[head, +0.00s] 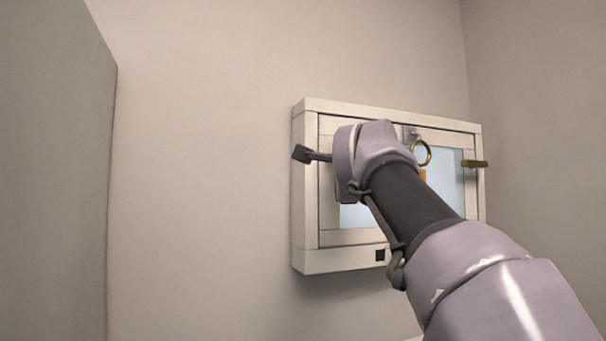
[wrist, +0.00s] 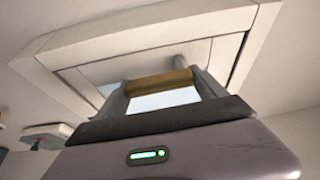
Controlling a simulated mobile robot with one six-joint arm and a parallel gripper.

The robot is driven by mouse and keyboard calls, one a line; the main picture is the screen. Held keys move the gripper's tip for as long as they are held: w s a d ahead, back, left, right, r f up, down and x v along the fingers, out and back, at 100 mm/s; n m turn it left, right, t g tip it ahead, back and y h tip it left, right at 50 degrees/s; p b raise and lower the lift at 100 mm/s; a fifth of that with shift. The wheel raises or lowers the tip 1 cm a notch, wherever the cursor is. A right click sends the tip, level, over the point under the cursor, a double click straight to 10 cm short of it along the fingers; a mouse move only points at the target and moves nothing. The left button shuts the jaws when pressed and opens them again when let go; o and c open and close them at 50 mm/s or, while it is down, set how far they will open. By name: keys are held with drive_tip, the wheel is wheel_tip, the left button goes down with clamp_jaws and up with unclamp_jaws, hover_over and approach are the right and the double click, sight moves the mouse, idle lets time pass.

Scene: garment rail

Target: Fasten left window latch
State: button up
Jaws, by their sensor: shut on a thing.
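The white-framed window unit (head: 345,262) hangs on the wall, largely behind my arm. In the wrist view, my gripper (wrist: 159,79) is shut on a short brass bar (wrist: 162,84), which spans between its two grey fingers. A pale post stands just behind the bar, against the window frame (wrist: 120,51). The bar looks like a latch handle. In the head view my wrist hides the fingers, so I cannot tell for sure that this is the left latch. Another brass latch handle (head: 474,163) sticks out level at the window's right edge.
A brass ring (head: 421,152) shows just right of my wrist, near the top of the frame. A small dark square (head: 380,255) sits on the lower frame. A grey panel (head: 55,180) stands at far left. The wall left of the window is clear.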

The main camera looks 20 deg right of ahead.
drive_tip(key=shift+a+m, duration=0.1)
drive_tip(key=shift+m, duration=0.3)
drive_tip(key=o, duration=2)
drive_tip(key=shift+s+f, duration=0.1)
